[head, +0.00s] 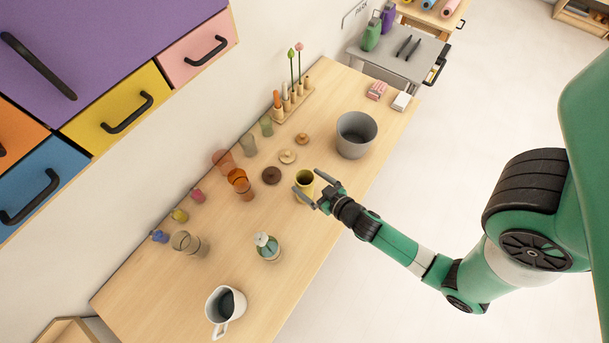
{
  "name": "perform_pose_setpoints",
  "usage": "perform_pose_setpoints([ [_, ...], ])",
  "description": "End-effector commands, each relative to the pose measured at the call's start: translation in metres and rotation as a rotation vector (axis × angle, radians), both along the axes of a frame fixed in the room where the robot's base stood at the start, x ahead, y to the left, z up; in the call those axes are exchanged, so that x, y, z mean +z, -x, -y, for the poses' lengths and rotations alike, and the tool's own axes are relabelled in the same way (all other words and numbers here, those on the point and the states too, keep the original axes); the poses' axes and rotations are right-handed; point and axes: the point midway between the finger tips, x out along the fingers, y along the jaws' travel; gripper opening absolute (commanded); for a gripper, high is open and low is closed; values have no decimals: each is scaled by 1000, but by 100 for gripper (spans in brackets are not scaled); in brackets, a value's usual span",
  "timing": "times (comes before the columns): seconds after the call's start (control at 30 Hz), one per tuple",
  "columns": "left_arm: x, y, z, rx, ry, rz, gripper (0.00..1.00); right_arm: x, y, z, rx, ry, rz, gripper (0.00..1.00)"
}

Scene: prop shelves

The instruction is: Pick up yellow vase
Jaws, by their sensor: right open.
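The yellow vase (302,178) stands upright near the right-hand edge of the wooden table, in the middle of the head view. My right gripper (309,184) is open, with one finger reaching to the vase's lower left and the other to its right. The fingers overlap the vase in the picture and hide part of it. I cannot tell whether they touch it. My left gripper is not in view.
On the wooden table (150,283), a grey pot (356,134) stands beyond the vase. An orange glass (239,183), brown lids (271,175) and a glass bottle (267,246) are nearby. A white pitcher (225,309) stands at the near end. Coloured drawers (120,105) are at upper left.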

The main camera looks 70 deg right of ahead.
Motion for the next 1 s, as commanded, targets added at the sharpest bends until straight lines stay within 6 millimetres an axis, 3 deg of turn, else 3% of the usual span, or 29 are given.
perform_pose_setpoints([
  [0.33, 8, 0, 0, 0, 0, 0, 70, -13, -41, 22, -1, 0, 0, 100],
  [0.6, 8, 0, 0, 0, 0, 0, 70, -15, -43, 24, 0, 0, 0, 98],
  [1.0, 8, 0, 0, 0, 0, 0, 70, -15, -43, 24, 0, 0, 0, 26],
])
